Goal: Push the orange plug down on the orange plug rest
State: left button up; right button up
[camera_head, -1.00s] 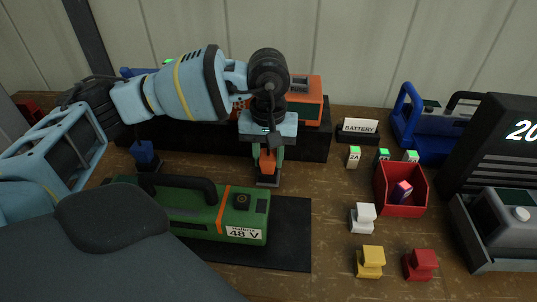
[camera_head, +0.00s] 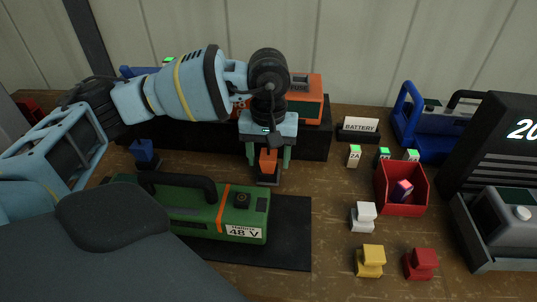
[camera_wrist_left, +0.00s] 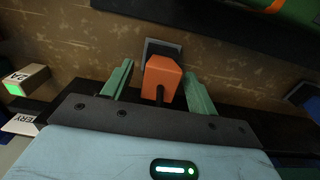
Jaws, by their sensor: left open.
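The orange plug (camera_head: 268,161) stands upright on its dark plug rest (camera_head: 268,181) on the bench, behind the green battery. In the left wrist view the orange plug (camera_wrist_left: 161,80) lies between the fingers, with the grey rest (camera_wrist_left: 163,48) beyond it. My left gripper (camera_head: 268,162) points down over the plug, its green fingers apart on either side. In the left wrist view there is a gap between each finger of the left gripper (camera_wrist_left: 158,82) and the plug. Whether the plug is fully seated is hard to tell. My right gripper is not in view.
A green 48 V battery (camera_head: 190,212) lies on a black mat (camera_head: 291,235) in front. A blue plug (camera_head: 143,152) stands to the left. White (camera_head: 363,217), yellow (camera_head: 370,261) and red (camera_head: 420,264) plugs and a red bin (camera_head: 402,195) are to the right. An orange unit (camera_head: 306,95) stands behind.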

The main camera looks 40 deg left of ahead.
pick_arm(q)
notch_tip(320, 180, up, 8)
jog(key=shift+f, duration=0.1)
dwell(0.4)
jog(key=shift+r, duration=0.2)
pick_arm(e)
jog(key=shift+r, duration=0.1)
pick_arm(q)
jog(key=shift+r+p, duration=1.5)
jog(key=shift+r, duration=1.3)
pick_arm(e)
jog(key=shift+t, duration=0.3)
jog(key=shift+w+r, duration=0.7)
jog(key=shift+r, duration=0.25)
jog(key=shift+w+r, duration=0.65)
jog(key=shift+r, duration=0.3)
